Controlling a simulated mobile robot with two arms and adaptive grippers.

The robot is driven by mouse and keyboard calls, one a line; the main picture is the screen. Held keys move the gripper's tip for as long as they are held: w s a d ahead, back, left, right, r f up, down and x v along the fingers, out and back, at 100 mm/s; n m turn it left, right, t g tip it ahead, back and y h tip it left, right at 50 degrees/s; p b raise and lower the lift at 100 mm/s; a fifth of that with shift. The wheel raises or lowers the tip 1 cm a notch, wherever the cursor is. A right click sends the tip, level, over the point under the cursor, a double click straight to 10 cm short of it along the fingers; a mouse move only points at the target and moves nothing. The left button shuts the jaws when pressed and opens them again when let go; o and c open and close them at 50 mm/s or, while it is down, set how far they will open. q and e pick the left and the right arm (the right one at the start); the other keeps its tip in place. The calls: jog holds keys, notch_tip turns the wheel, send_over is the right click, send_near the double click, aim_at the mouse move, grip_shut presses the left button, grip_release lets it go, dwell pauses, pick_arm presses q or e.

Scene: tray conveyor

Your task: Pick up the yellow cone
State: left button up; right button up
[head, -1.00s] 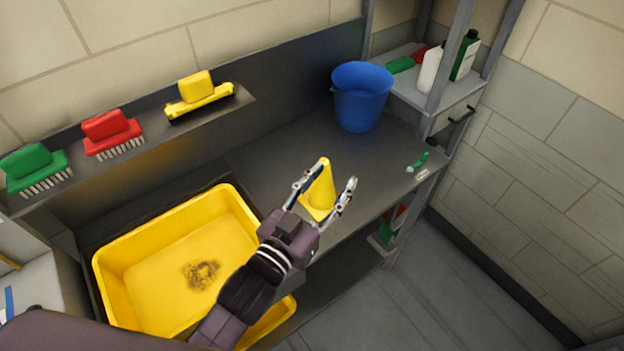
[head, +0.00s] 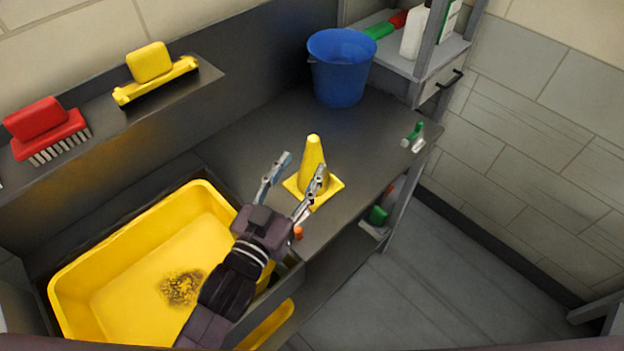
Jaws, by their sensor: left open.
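The yellow cone (head: 312,160) stands upright on its square base on the dark grey counter, near the counter's front edge. My left gripper (head: 292,171) is open and empty. Its fingers point toward the counter at the near-left side of the cone. The right finger overlaps the cone's lower part in the picture; I cannot tell if it touches. The left finger is to the left of the cone, with counter showing between. My right gripper is not in view.
A yellow tub (head: 68,287) with a dark stain sits left of my arm. A blue bucket (head: 340,75) stands behind the cone. A small green-and-white item (head: 414,134) lies at the right. Red (head: 45,130) and yellow (head: 155,78) brushes sit on the back ledge.

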aim_at(310, 148)
pick_arm(q)
jog(key=shift+w+d+r, duration=0.1)
jog(key=shift+w+d, duration=0.1)
jog(key=shift+w, duration=0.2)
jog(key=p+x, duration=0.2)
jog(key=x, duration=0.4)
jog(key=shift+w+a+r+p, duration=0.1)
jog(key=shift+w+a+p, duration=0.1)
jog(key=shift+p, duration=0.15)
jog(key=shift+w+d, duration=0.15)
jog(key=shift+w, duration=0.1)
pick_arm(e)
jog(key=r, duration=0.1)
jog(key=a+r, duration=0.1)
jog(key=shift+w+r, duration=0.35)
pick_arm(q)
grip_shut()
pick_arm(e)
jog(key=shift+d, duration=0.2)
